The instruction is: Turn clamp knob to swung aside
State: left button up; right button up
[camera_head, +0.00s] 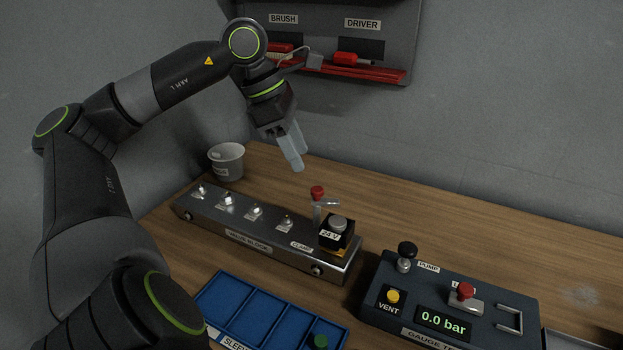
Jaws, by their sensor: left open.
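The clamp has a red knob (317,191) on a metal arm, at the right end of a steel valve block (248,246) on the wooden bench. A "CLAMP" label is on the block near it. A black unit marked "24 V" (337,233) with a grey round top sits right beside the clamp arm, on the block's right end. My left gripper (296,163) is open and empty, with pale fingers pointing down, above and a little left of the red knob, apart from it. My right gripper is not in view.
A grey cup (227,161) stands behind the block's left end. A blue compartment tray (262,315) holding a green item lies in front. A gauge box (448,305) reading "0.0 bar" stands at right. A wall tool rack (340,45) hangs behind.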

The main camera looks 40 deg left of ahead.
aim_at(316, 189)
pick_arm(q)
jog(key=x, duration=0.7)
jog(key=shift+f+p, duration=0.1)
jog(key=shift+p, duration=0.25)
grip_shut()
